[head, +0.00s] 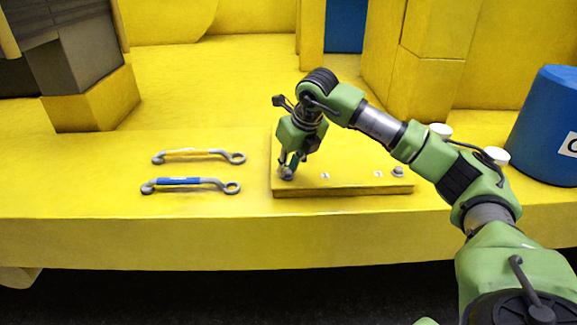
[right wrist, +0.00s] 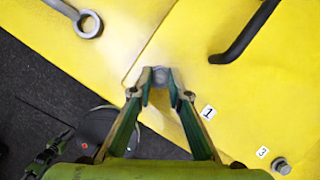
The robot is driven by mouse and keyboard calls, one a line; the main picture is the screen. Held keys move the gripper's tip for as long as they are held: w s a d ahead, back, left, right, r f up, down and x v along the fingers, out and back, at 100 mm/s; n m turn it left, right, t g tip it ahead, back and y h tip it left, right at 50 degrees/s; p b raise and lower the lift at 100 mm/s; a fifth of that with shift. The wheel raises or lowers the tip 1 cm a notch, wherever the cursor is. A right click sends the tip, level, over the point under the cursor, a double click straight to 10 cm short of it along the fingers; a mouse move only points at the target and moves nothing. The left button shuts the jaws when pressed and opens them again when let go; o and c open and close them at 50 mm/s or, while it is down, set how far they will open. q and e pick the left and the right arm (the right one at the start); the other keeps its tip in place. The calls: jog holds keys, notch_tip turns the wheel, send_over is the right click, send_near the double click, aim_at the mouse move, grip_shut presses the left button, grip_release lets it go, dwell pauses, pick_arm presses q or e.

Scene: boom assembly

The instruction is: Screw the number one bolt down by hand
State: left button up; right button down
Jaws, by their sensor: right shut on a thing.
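The number one bolt (head: 287,175) is a grey bolt at the front left of a raised yellow plate (head: 345,165), to the left of the label "1" (head: 325,175). My right gripper (head: 288,167) points down over it and is shut on it. In the right wrist view the two fingertips (right wrist: 160,84) hold the grey bolt head (right wrist: 160,75) between them. The bolt's shank is hidden, so I cannot tell how deep it sits. My left gripper is not in view.
Label "3" (head: 378,173) and another bolt (head: 398,171) are at the plate's right. Two wrenches, one pale-handled (head: 198,153) and one blue-handled (head: 185,183), lie left. A dark bent bar (right wrist: 245,35) shows near the bolt. A blue cylinder (head: 545,125) stands right.

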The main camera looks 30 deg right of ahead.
jog(key=c, duration=1.9)
grip_release()
jog(key=shift+w+r, duration=0.1)
jog(key=shift+r, duration=0.1)
jog(key=v, duration=1.2)
jog(key=shift+f, duration=0.1)
